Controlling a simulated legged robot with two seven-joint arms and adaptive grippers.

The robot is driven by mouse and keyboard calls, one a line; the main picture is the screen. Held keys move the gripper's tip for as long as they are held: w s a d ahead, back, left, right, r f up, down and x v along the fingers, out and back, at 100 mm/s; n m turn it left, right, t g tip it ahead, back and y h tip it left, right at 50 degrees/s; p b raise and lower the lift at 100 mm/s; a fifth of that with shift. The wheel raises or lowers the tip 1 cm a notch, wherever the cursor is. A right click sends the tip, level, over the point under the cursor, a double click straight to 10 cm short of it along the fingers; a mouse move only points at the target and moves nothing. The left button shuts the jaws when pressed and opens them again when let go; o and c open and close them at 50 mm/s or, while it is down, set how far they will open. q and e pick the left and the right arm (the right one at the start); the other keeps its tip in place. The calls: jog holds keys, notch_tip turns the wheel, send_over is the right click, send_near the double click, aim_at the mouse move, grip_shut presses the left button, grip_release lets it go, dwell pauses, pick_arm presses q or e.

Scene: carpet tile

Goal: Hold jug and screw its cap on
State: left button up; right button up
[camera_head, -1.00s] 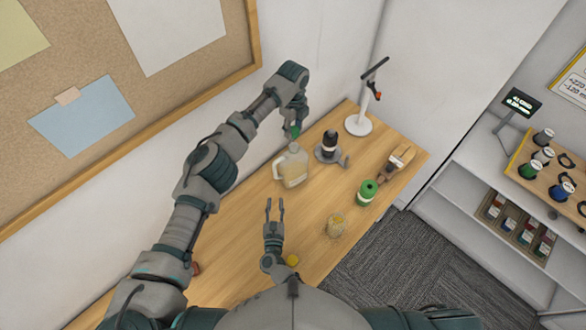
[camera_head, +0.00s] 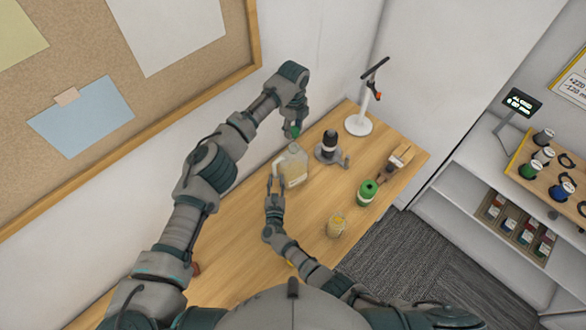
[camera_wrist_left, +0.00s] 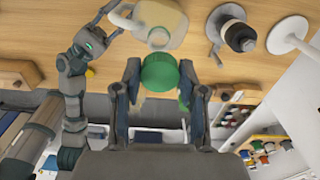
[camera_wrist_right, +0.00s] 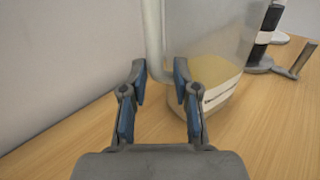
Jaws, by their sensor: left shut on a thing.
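The translucent jug (camera_head: 294,167) stands upright on the table, pale contents in its lower part. Its open mouth shows in the left wrist view (camera_wrist_left: 158,38). My left gripper (camera_head: 294,125) is shut on the green cap (camera_wrist_left: 160,72) and holds it above the jug, apart from the mouth. My right gripper (camera_head: 276,180) is open at the jug's handle side. In the right wrist view the handle (camera_wrist_right: 154,40) appears between the spread fingertips; whether they touch it cannot be told.
On the wooden table (camera_head: 225,240) stand a dark bottle in a grey holder (camera_head: 329,146), a white stand (camera_head: 358,125), a green spool-like object (camera_head: 367,192), a yellowish jar (camera_head: 336,225) and a wooden block (camera_head: 399,158). The wall runs close behind the jug.

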aim_at(293, 145)
grip_shut()
pick_arm(q)
jog(key=shift+s+f, duration=0.1)
jog(key=shift+f, duration=2.3)
jog(key=shift+f, duration=0.9)
jog(key=shift+f, duration=0.55)
